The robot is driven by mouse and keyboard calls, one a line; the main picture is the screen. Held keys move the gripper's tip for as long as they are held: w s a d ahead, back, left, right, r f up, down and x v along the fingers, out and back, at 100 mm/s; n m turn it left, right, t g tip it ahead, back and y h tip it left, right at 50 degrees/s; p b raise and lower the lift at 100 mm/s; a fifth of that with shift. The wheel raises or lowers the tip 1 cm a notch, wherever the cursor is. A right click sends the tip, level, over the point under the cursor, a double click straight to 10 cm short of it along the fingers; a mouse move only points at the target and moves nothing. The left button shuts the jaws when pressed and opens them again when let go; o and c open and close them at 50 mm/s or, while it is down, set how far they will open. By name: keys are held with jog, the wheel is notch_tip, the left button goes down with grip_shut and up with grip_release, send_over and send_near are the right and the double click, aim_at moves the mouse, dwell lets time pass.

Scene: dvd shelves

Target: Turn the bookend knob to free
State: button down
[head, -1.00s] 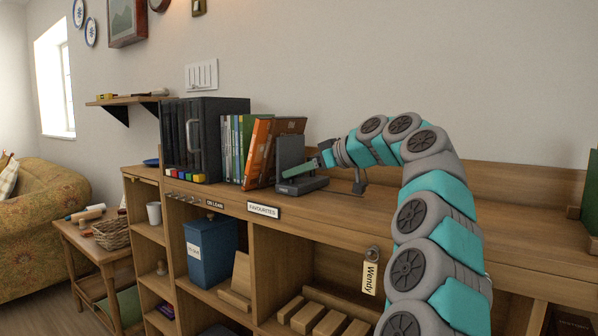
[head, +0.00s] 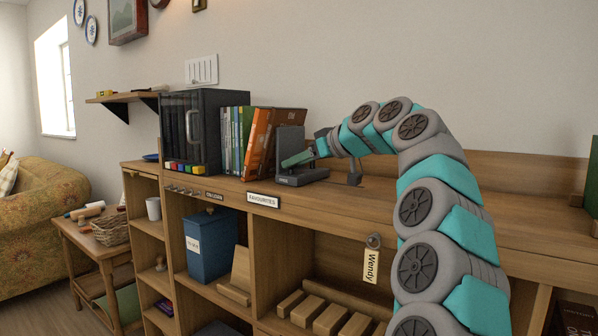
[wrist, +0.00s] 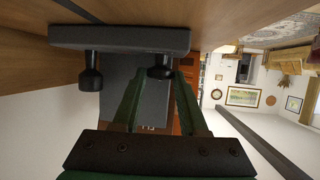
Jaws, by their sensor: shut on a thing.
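The dark grey bookend (head: 290,146) stands upright on the shelf top, against the leaning orange DVD cases (head: 262,140). My gripper (head: 290,161), with green fingers, reaches in from the right, low in front of the bookend. In the wrist view the bookend's base (wrist: 120,39) lies across the top, with two black round knobs or posts on it. One knob (wrist: 161,68) sits by the fingertips of my gripper (wrist: 157,78), which is shut on it. The other knob (wrist: 91,76) stands apart to the left. The knob's markings cannot be read.
A black case (head: 205,130) and several upright DVDs (head: 232,138) stand left of the bookend. The shelf top to the right (head: 520,195) is clear.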

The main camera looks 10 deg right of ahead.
jog(key=shift+s+a+f+m+t+h+b, duration=0.15)
jog(key=shift+m+t+h+b, duration=0.1)
jog(key=shift+m+h+b, duration=0.15)
jog(key=shift+s+f+m+t+h+b, duration=0.1)
jog(key=shift+m+t+h+b, duration=0.15)
jog(key=shift+m+h+b, duration=0.15)
jog(key=shift+a+r+m+t+h, duration=0.2)
jog(key=shift+m+t+h, duration=0.2)
jog(key=shift+m+h, duration=0.5)
jog(key=shift+r+m+t+h, duration=0.15)
jog(key=shift+m+t+h, duration=0.15)
jog(key=shift+m+h, duration=0.65)
jog(key=shift+a+m+h+p, duration=0.25)
jog(key=shift+m+h, duration=0.65)
jog(key=shift+h, duration=0.2)
jog(key=shift+a+m+h+p, duration=0.2)
jog(key=shift+a+m+h, duration=0.05)
jog(key=shift+m+h, duration=0.7)
jog(key=shift+c, duration=2.3)
grip_release()
jog(key=shift+s, duration=0.1)
jog(key=shift+v, duration=3.8)
